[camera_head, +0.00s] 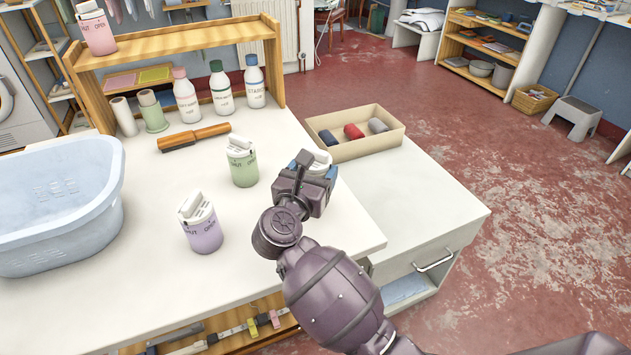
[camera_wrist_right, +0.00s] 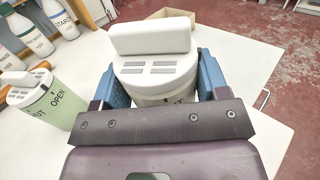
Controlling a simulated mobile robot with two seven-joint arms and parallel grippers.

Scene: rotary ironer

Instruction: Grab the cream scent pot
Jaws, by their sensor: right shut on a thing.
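The cream scent pot (camera_head: 321,160) stands near the right edge of the white tabletop, largely hidden by my right gripper in the head view. In the right wrist view its white lid with grey slots and a raised white block (camera_wrist_right: 152,68) fills the space between the fingers; only a strip of pale body shows below. My right gripper (camera_head: 317,170) has its blue fingers on either side of the pot, shut on it. Whether the pot's base touches the table is hidden. My left gripper is not in view.
A green pot (camera_head: 243,168) stands just left of the gripper, a lilac pot (camera_head: 204,230) nearer the front. A wooden-handled tool (camera_head: 195,137), several bottles (camera_head: 220,90) and a blue tub (camera_head: 60,210) lie further left. A beige tray (camera_head: 372,146) with rolled cloths is behind right.

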